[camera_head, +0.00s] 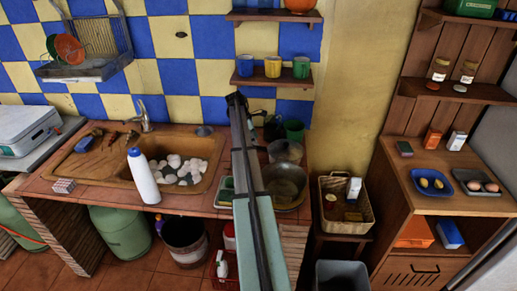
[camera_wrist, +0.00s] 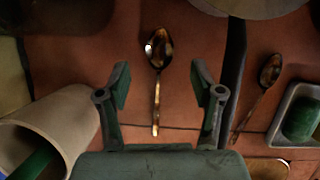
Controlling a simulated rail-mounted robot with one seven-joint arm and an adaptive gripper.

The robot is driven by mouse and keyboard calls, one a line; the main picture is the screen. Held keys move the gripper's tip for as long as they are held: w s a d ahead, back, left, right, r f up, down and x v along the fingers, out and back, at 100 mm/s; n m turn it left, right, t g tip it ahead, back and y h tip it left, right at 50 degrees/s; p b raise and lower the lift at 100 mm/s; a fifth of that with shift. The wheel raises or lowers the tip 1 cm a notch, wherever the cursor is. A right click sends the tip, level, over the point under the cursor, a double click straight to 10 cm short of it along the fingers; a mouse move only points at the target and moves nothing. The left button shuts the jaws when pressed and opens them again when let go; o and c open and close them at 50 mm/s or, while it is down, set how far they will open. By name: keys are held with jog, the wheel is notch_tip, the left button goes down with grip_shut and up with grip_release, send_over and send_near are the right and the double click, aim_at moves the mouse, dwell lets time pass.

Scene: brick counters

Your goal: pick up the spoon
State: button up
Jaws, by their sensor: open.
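In the wrist view a shiny brown-gold spoon (camera_wrist: 158,80) lies on the reddish tiled counter (camera_wrist: 75,65), bowl towards the top and handle towards the bottom. My gripper (camera_wrist: 160,82) is open, with one finger on each side of the spoon in the picture and nothing held. The gap in height between the fingers and the spoon cannot be judged. A second, similar spoon (camera_wrist: 265,80) lies slanted further right, outside the fingers. In the head view my arm crosses the middle of the counter, and I cannot make out the spoons there.
A pale tipped cup-like container (camera_wrist: 60,125) lies left of my gripper. A grey tray with a green item (camera_wrist: 300,118) is at the right. The head view shows a white bottle (camera_head: 143,176), a sink with pale stones (camera_head: 178,168) and a large pan (camera_head: 287,184).

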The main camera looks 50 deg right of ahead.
jog(key=p+x, duration=0.1)
jog(key=x, duration=0.3)
jog(key=c, duration=1.2)
jog(key=shift+r+b, duration=0.45)
jog(key=shift+r, duration=0.25)
jog(key=shift+r+b, duration=0.65)
jog(key=shift+r, duration=0.35)
jog(key=w+a+b, duration=0.1)
jog(key=w+a, duration=0.2)
jog(key=w, duration=0.2)
jog(key=w+a+b, duration=0.2)
jog(key=w+a, duration=0.2)
jog(key=w, duration=0.1)
jog(key=w+a+b, duration=0.2)
jog(key=w+a, duration=0.1)
jog(key=w, duration=0.1)
jog(key=shift+w+a, duration=0.15)
jog(key=shift+w, duration=0.25)
